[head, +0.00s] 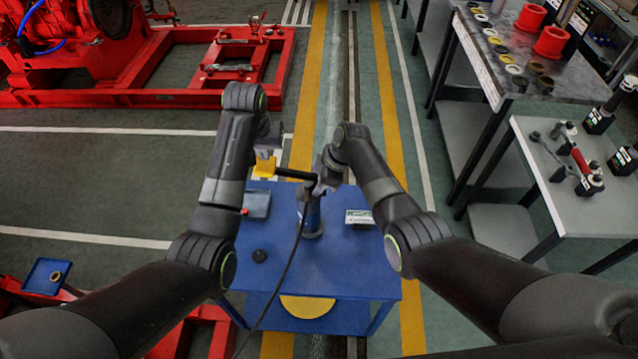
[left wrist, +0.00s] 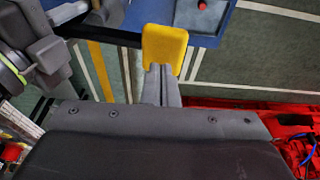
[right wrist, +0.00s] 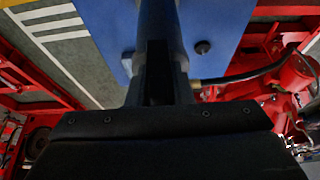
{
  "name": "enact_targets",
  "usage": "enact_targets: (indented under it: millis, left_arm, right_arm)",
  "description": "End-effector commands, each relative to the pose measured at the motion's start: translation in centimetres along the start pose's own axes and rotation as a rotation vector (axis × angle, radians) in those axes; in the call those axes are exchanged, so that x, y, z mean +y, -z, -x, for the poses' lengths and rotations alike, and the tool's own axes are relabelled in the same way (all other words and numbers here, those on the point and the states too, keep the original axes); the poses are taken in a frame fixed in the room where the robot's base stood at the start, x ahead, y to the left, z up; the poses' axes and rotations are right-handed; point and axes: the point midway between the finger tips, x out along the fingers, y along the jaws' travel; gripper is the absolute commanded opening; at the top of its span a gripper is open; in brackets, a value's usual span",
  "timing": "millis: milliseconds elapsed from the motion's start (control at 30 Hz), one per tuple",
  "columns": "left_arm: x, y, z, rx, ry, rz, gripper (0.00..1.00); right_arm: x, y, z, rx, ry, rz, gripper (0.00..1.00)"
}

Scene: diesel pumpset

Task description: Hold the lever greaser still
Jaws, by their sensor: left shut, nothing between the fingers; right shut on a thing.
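The lever greaser (head: 311,218) stands roughly upright on the blue table, with a dark blue-grey barrel and a black lever (head: 295,174) pointing left near its top. My right gripper (head: 324,180) is shut on its upper part. In the right wrist view the dark barrel (right wrist: 160,28) runs away from between the fingers. My left gripper (head: 265,152) is shut and empty, just above a yellow piece (head: 264,168) at the lever's left end. The yellow piece also shows at the left fingertips (left wrist: 164,47); whether they touch it is unclear.
Red machine frames stand left; grey workbenches stand right.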

Motion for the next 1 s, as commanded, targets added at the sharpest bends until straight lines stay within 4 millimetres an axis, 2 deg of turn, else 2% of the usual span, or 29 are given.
enact_targets:
  millis: [467,1000]
  left_arm:
    - [0.0,-0.1,-0.2,0.000,0.000,0.000,0.00]
    - [0.1,-1.0,-3.8,-0.003,-0.001,0.000,0.00]
  right_arm:
    - [0.0,0.2,0.0,0.004,0.000,0.001,0.00]
    - [0.0,0.2,0.0,0.004,0.000,0.001,0.00]
